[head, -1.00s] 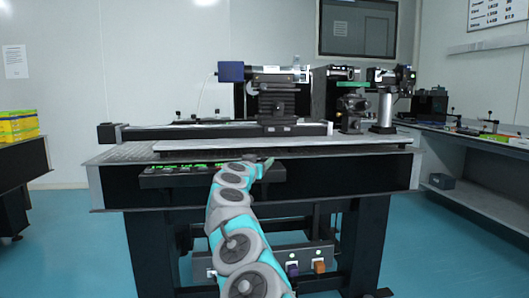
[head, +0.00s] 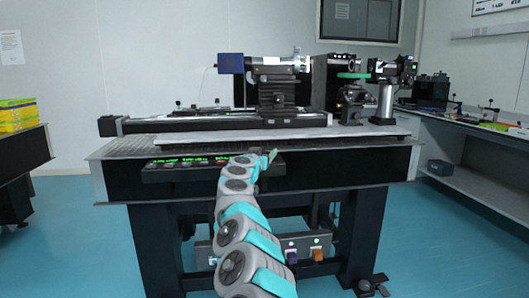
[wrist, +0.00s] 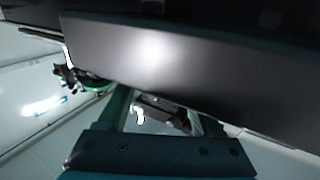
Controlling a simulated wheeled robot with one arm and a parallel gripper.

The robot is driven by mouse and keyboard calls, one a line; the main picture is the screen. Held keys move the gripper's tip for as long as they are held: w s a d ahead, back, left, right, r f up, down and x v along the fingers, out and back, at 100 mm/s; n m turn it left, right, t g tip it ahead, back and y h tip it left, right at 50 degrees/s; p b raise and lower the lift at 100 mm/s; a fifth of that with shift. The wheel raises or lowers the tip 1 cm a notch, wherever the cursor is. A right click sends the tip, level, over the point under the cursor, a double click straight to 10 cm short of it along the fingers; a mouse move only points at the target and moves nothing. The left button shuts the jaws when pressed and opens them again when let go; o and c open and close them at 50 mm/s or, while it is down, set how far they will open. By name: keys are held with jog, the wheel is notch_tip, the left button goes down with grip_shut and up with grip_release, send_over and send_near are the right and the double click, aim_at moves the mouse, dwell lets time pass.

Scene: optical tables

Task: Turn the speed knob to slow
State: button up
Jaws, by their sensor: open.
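A black control panel (head: 165,172) with green lit readouts hangs under the table's front edge in the head view. Small parts show along its front, but I cannot tell which one is the speed knob. My gripper (head: 270,157) is at the panel's right end, small and partly hidden behind my arm. In the wrist view my gripper (wrist: 161,112) has its two teal fingers apart with nothing held between them. A wide dark smooth surface crosses just beyond the fingertips. A small grey part shows between the fingers, too unclear to name.
The optical table (head: 345,168) carries a long rail and a mounted instrument (head: 275,85). A lower box below has a purple knob (head: 292,257) and an orange knob (head: 317,254). A side bench (head: 465,170) stands at right. Blue floor is open on both sides.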

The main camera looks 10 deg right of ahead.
grip_shut()
dwell(0.4)
